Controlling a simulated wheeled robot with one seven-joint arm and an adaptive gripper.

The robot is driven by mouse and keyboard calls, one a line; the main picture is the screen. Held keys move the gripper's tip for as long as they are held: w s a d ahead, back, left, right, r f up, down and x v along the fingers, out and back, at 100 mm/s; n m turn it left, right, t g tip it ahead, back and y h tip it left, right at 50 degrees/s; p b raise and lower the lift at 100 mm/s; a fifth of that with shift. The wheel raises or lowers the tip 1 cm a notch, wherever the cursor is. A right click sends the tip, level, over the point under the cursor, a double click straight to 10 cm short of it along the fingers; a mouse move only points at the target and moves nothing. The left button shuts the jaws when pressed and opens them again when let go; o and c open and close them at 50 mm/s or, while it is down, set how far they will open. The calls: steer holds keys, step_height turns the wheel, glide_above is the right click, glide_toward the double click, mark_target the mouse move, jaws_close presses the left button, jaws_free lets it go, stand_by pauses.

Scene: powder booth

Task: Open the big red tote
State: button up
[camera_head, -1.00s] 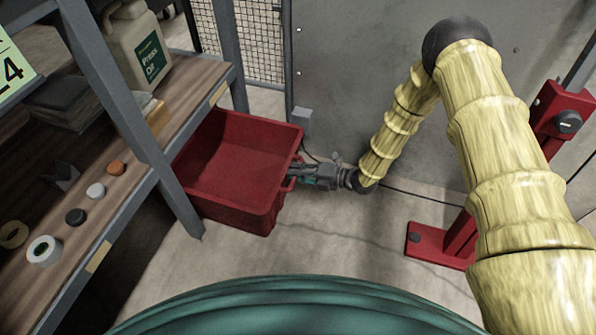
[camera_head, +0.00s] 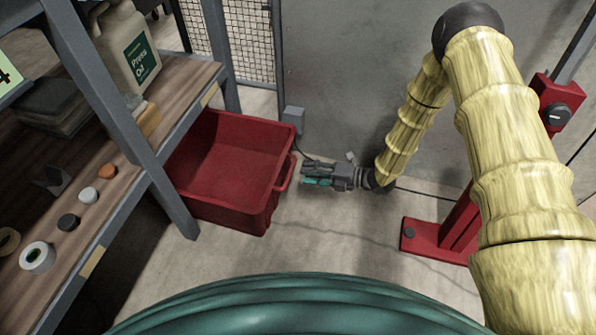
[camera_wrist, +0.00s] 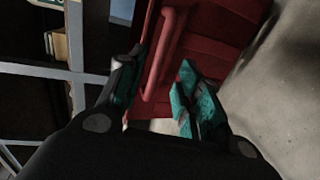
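The big red tote (camera_head: 262,150) stands on the floor at the lower right of the shelf unit, its open top facing up and its inside looking empty. Part of its left side is hidden behind the shelf post. A red bar handle (camera_head: 284,174) runs along its right side. My gripper (camera_head: 304,176) is just right of this handle, pointing at it, with a small gap between. In the wrist view my gripper (camera_wrist: 158,92) has its teal-padded fingers spread and holds nothing. The handle (camera_wrist: 166,48) lies ahead of the fingers, with the tote wall (camera_wrist: 212,50) behind it.
The wooden shelf (camera_head: 112,176) at left carries a jug (camera_head: 130,48), a tape roll (camera_head: 37,257) and small caps. A grey shelf post (camera_head: 172,200) stands at the tote's left. A red stand (camera_head: 425,237) is at right. The floor between tote and stand is clear.

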steer(key=shift+v, duration=2.45)
steer(key=s+d+f+m+h+p, duration=0.1)
steer(key=s+d+f+m+h, duration=0.15)
steer(key=s+m, duration=0.35)
steer(key=s+d+f+m+h+p, duration=0.1)
steer(key=s+f+m+h, duration=0.1)
steer(key=s+m+h, duration=0.45)
steer(key=s+d+f+m+h+p, duration=0.1)
steer(key=s+d+f+m, duration=0.2)
steer(key=m, duration=0.6)
steer(key=s+d+r+m+g+h+p, duration=0.1)
steer(key=s+d+r+m+g+h, duration=0.15)
steer(key=s+m, duration=0.6)
steer(key=s+d+r+m+g+h+p, duration=0.1)
steer(key=s+d+m+g+h, duration=0.2)
steer(key=s, duration=1)
step_height(320, 180, up, 38)
steer(key=p, duration=3.8)
steer(key=shift+w+d+f+t+y, duration=0.15)
steer(key=shift+w+d+t+y, duration=0.15)
steer(key=shift+w+t+y, duration=0.1)
